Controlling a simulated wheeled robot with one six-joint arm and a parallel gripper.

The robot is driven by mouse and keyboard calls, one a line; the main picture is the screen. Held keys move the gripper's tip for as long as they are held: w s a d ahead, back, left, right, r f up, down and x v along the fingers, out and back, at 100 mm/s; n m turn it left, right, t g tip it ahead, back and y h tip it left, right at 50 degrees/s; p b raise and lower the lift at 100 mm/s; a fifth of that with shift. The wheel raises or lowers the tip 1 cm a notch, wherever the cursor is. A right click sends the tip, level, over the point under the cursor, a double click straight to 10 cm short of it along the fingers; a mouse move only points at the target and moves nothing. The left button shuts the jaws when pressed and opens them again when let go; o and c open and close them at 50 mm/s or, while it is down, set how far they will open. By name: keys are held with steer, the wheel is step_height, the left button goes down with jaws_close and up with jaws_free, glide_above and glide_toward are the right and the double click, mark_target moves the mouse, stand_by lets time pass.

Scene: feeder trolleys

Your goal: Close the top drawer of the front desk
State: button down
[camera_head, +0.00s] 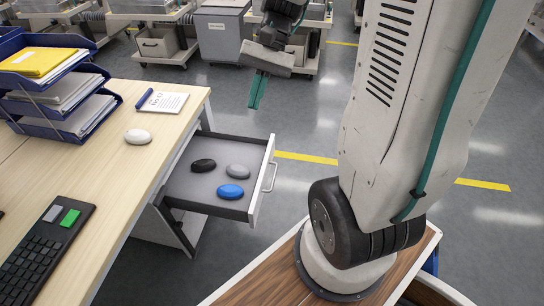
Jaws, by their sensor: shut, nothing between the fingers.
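The top drawer (258,200) of the wooden front desk (118,195) is pulled out to the right. Its front panel carries a silver handle (271,176). A black oval (203,165), a grey oval (237,171) and a blue oval (231,191) lie inside it. My gripper (255,105) hangs beyond the drawer, above it in the picture, with its teal fingers pointing down. It is shut and empty, and apart from the drawer and its handle.
On the desk are a white oval (138,137), a notepad (165,102), a keyboard (38,252) and blue stacked trays (98,77). A grey bin (217,36) and trolleys (152,17) stand behind.

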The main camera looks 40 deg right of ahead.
steer(key=w+d+f+m+t+y, duration=0.3)
steer(key=d+f+m+y, duration=0.15)
steer(key=d+f, duration=0.45)
steer(key=w+d+f+m+t+y, duration=0.3)
steer(key=d+f+m, duration=0.35)
steer(key=f, duration=0.45)
steer(key=s+d+f+m+t, duration=0.2)
steer(key=d+f+m+t, duration=0.35)
steer(key=f, duration=0.65)
steer(key=m+t+h, duration=0.3)
steer(key=m+t, duration=0.2)
glide_toward(268, 159)
steer(key=x, duration=0.6)
steer(key=shift+f, duration=0.1)
steer(key=shift+w+a, duration=0.25)
steer(key=shift+w, duration=0.05)
steer(key=shift+w, duration=0.1)
